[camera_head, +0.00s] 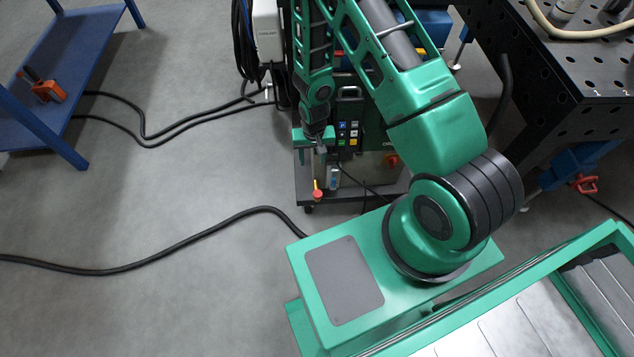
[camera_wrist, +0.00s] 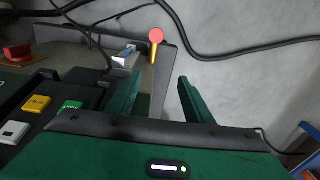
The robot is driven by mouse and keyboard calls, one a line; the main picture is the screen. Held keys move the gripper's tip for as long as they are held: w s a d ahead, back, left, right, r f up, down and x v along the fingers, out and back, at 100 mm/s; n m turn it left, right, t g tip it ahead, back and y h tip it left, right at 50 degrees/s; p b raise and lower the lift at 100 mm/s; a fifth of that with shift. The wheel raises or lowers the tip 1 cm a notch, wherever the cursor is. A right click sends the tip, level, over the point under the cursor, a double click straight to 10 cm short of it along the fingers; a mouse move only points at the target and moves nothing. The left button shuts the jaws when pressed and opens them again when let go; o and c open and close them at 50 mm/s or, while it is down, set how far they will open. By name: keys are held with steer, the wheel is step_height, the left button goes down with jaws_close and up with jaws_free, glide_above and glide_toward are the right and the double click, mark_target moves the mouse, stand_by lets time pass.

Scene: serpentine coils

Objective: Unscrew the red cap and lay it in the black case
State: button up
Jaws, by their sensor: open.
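A round red cap (camera_head: 317,194) shows on a short yellow stem at the front edge of a low dark cart. It also shows at the top centre of the wrist view (camera_wrist: 156,35), apart from my fingers. My gripper (camera_head: 320,150) hangs over the cart, behind the cap in the head view. In the wrist view my gripper (camera_wrist: 157,88) has its two green fingers spread, with nothing between them. A black box (camera_head: 349,122) with a handle and coloured buttons stands on the cart, right of my gripper. I cannot tell whether it is the black case.
A small blue and white item (camera_wrist: 127,56) is near the cap, on its left. A red knob (camera_head: 392,160) is at the cart's right. Black cables (camera_head: 190,262) cross the grey floor. A dark perforated table (camera_head: 560,70) stands at right, a blue bench (camera_head: 60,50) at left.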

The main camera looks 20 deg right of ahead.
glide_above(317, 193)
steer(key=shift+g, duration=0.3)
step_height(317, 193, down, 9)
steer(key=shift+d+f, duration=0.1)
steer(key=shift+f, duration=0.05)
step_height(317, 193, down, 9)
steer(key=shift+r, duration=0.1)
jaws_close()
steer(key=shift+n, duration=1.4)
steer(key=shift+n, duration=1.6)
